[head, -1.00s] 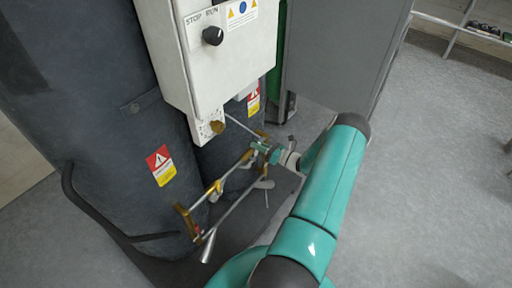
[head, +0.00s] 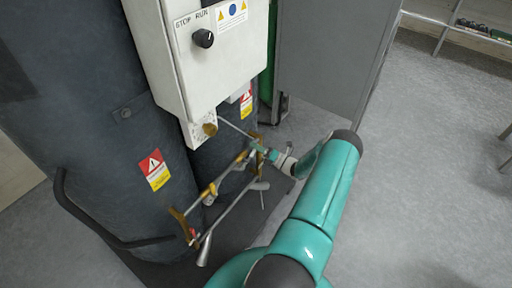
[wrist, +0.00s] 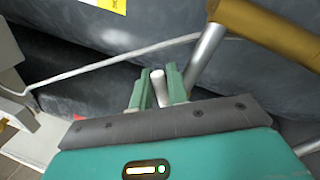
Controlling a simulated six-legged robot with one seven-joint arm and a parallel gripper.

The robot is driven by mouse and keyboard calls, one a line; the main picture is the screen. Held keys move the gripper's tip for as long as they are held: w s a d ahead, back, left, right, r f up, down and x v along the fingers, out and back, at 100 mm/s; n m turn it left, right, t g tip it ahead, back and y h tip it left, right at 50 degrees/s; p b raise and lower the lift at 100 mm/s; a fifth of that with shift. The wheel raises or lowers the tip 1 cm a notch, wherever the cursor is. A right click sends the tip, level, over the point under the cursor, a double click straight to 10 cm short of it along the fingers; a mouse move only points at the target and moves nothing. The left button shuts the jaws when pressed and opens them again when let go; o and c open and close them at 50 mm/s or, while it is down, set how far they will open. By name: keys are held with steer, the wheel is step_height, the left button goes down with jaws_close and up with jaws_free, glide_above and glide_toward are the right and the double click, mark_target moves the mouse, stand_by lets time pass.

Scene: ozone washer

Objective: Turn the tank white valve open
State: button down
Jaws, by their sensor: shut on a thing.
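My gripper (head: 258,149) is at the far upper end of the brass and steel pipe frame (head: 212,190), beside the dark tanks. In the wrist view, the green fingers of my gripper (wrist: 156,90) are shut on a short pale rod, which looks like the white valve handle (wrist: 158,88). The handle stands up between the fingers, and its base is hidden behind my gripper. In the head view the arm and fingers hide the handle, so its turn angle cannot be told.
A white control box (head: 205,60) with a black knob (head: 203,38) hangs above the pipes. The large dark tank (head: 85,110) stands at left. A brass pipe (wrist: 265,30) is close to the right of the fingers. Grey floor (head: 420,160) is clear at right.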

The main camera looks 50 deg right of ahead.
steer(key=shift+s+f, duration=0.1)
steer(key=c, duration=1.6)
jaws_free()
steer(key=shift+o, duration=0.8)
steer(key=v, duration=1.3)
steer(key=shift+s, duration=0.35)
steer(key=shift+d, duration=0.1)
